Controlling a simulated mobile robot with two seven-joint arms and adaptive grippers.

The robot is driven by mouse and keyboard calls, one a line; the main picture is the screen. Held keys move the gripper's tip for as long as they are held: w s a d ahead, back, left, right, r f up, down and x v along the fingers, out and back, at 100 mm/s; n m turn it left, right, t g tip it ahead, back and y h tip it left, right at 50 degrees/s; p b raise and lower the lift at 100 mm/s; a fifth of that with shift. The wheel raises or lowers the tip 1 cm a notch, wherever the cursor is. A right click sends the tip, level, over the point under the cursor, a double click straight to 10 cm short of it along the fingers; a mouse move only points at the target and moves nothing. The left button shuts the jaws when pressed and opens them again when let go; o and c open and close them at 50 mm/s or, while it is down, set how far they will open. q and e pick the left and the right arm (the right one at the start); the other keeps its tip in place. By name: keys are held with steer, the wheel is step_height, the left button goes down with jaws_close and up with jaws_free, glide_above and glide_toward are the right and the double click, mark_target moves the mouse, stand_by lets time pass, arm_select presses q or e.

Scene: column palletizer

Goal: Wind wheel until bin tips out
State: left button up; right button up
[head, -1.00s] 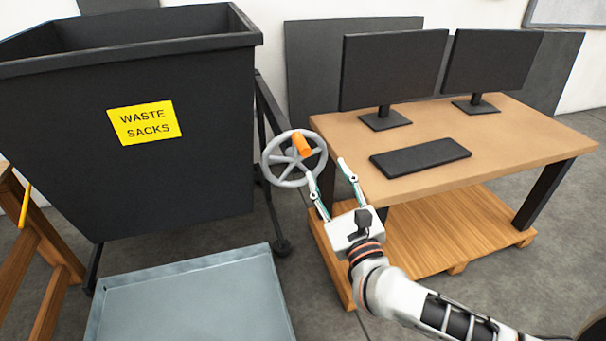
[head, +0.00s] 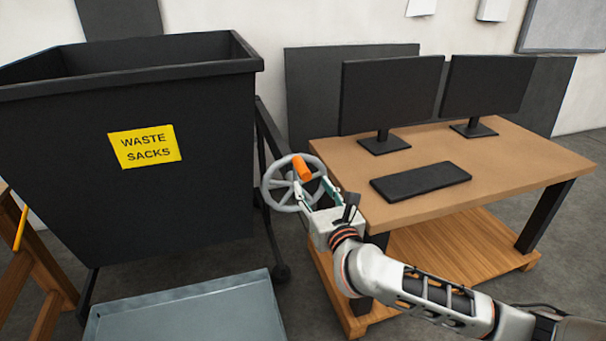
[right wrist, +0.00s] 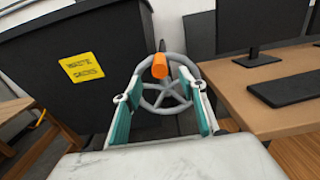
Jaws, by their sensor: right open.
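A dark bin (head: 200,205) with a yellow "WASTE SACKS" label (head: 145,147) stands upright at the left on a black frame. A grey spoked wheel (head: 270,199) with an orange handle (head: 301,167) is at the bin's right side. The handle is near the top of the wheel. My right gripper (head: 310,190) is open and empty, just in front of the wheel. In the right wrist view, the wheel (right wrist: 147,103) and orange handle (right wrist: 160,66) show between and beyond the open fingers (right wrist: 163,100). The left gripper is not in view.
A wooden desk (head: 500,160) with two monitors (head: 388,95) and a keyboard (head: 420,182) stands close at the right of my arm. A grey tray (head: 190,312) lies below the bin. A wooden trestle (head: 30,265) is at the far left.

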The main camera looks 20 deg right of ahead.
mark_target(303, 171)
steer(key=w+b, duration=0.1)
steer(key=w, duration=0.5)
steer(key=shift+w+a+b, duration=0.1)
steer(key=shift+w+b, duration=0.15)
steer(key=shift+b, duration=0.05)
steer(key=shift+w, duration=1.15)
jaws_close()
stand_by(0.4)
